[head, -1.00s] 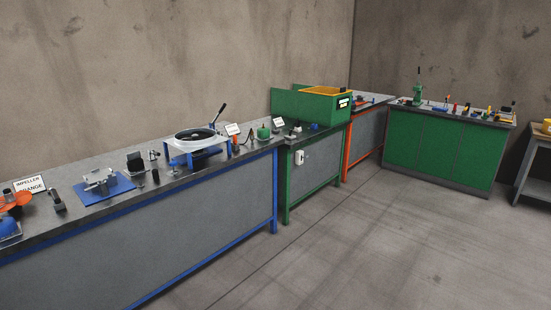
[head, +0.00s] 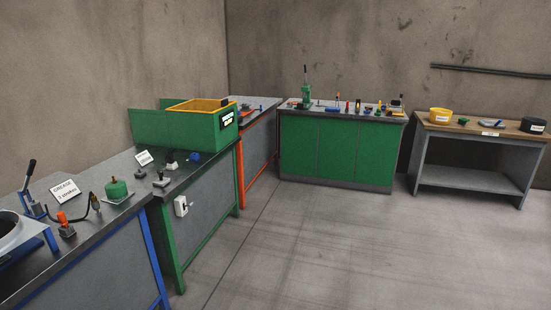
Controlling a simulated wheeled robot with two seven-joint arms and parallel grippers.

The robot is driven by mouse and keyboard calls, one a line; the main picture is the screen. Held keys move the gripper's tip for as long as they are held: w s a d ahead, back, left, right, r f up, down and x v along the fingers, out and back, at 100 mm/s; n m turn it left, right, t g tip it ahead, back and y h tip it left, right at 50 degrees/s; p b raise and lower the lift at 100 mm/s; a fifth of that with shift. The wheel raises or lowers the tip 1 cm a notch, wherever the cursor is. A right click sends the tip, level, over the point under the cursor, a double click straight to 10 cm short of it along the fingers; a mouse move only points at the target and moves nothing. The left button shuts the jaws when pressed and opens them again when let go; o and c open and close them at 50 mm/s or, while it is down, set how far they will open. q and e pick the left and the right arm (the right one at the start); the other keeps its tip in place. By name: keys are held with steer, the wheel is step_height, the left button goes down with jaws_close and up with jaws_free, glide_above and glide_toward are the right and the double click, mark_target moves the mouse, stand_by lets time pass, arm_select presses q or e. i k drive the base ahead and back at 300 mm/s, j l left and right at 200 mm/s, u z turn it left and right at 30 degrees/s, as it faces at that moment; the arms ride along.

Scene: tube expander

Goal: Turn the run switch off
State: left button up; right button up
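A small white switch box (head: 181,206) is fixed to the front of the green-framed bench (head: 205,213), just below its top. It looks like a switch, but its label and lever position are too small to read. On that bench stands a green machine (head: 175,128) with a yellow-rimmed top and a small lit panel (head: 228,119) on its right end. Neither of my grippers is in view.
A blue-framed bench (head: 98,250) at the near left carries a green pot (head: 117,190) and a "GREASE" sign (head: 65,190). A green cabinet (head: 337,147) and a wooden-topped table (head: 477,165) stand at the back. The floor (head: 370,250) at centre and right is clear.

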mark_target(160, 173)
steer(key=i+u, duration=0.1)
steer(key=i, duration=0.55)
steer(key=i+l+u, duration=0.15)
steer(key=i, duration=0.5)
steer(key=i+j+u, duration=0.1)
steer(key=i+u, duration=0.35)
steer(key=i, duration=0.15)
steer(key=i+l+u, duration=0.1)
steer(key=i+u, duration=0.4)
steer(key=i+l+u, duration=0.45)
steer(key=i, duration=0.2)
steer(key=i+l+u, duration=0.15)
steer(key=i+u, duration=0.3)
steer(key=i+l+u, duration=0.3)
steer(key=u, duration=0.15)
steer(key=i, duration=0.1)
